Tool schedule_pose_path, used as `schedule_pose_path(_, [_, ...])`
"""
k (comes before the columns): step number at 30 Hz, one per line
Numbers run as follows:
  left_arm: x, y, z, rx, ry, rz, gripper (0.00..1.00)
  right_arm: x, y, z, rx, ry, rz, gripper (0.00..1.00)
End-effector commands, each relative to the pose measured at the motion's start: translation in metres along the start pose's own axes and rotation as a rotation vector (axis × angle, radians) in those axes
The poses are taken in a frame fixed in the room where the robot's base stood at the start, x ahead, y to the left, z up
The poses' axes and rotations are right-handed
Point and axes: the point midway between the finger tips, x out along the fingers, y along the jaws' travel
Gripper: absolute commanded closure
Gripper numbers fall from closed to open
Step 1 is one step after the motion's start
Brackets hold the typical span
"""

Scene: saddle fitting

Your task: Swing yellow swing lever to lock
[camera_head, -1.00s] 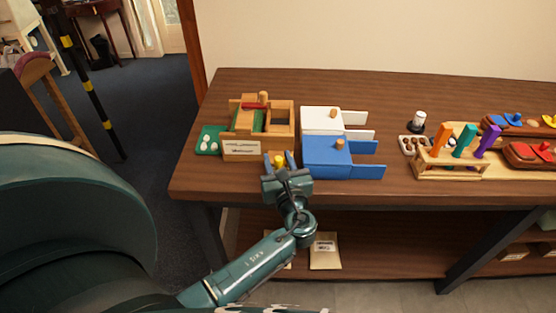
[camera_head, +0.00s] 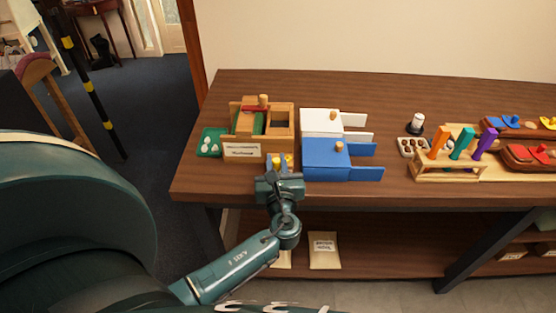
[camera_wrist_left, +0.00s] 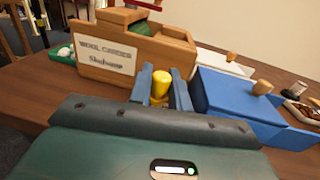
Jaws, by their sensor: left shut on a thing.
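The yellow swing lever shows in the left wrist view as a yellow upright knob (camera_wrist_left: 160,84) between my two blue-grey fingers. My left gripper (camera_head: 280,162) is shut on it, just in front of the wooden box (camera_head: 262,129) labelled wool carder and left of the blue box (camera_head: 328,157). In the head view, only small yellow parts show at the fingertips. The rest of the lever and its mounting are hidden by my fingers and wrist. My right gripper is not in view.
A white box (camera_head: 320,120) stands behind the blue one; both have panels sticking out to the right. A green tray (camera_head: 210,142) with white pieces lies left of the wooden box. The table front edge runs beneath my wrist.

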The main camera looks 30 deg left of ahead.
Motion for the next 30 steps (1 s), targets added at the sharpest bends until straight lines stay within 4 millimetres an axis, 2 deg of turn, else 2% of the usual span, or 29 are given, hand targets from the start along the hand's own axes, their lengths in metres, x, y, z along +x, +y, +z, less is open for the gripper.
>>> schedule_pose_path(4, [0.004,0.005,0.003,0.007,-0.002,-0.112,1.0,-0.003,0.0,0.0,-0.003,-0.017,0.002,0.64])
schedule_pose_path(15, [0.016,0.011,-0.001,0.005,-0.003,-0.382,1.0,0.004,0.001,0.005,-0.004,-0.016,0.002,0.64])
schedule_pose_path(23, [0.021,0.012,0.0,0.003,-0.003,-0.493,1.0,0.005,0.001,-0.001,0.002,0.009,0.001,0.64])
schedule_pose_path(30, [0.022,0.013,0.001,0.0,-0.003,-0.528,1.0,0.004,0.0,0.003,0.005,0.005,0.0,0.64])
